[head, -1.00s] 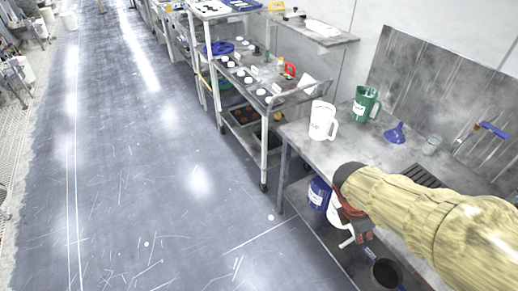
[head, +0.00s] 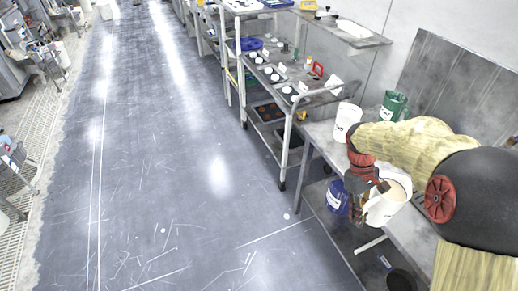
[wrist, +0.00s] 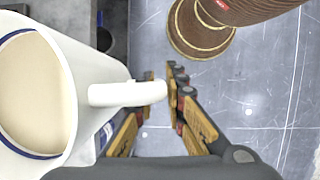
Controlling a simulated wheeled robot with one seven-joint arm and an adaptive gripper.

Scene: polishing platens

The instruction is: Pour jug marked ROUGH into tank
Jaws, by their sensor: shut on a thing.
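My gripper (head: 372,188) is shut on the handle of a white jug (head: 386,207). The jug is in the air at the bench's front edge. In the wrist view, the jug (wrist: 88,65) fills the left side, full of beige liquid inside a blue rim line, and its handle lies between my fingers (wrist: 160,88). I see no readable mark on it. A white jug (head: 345,121) and a green jug (head: 392,104) stand on the bench, their labels too small to read. I cannot make out a tank for certain.
The steel bench (head: 322,134) has a lower shelf with a blue labelled tub (head: 337,198) and a dark round container (head: 400,281). A trolley (head: 290,135) with small items stands left of the bench. The floor (head: 190,200) at left is open.

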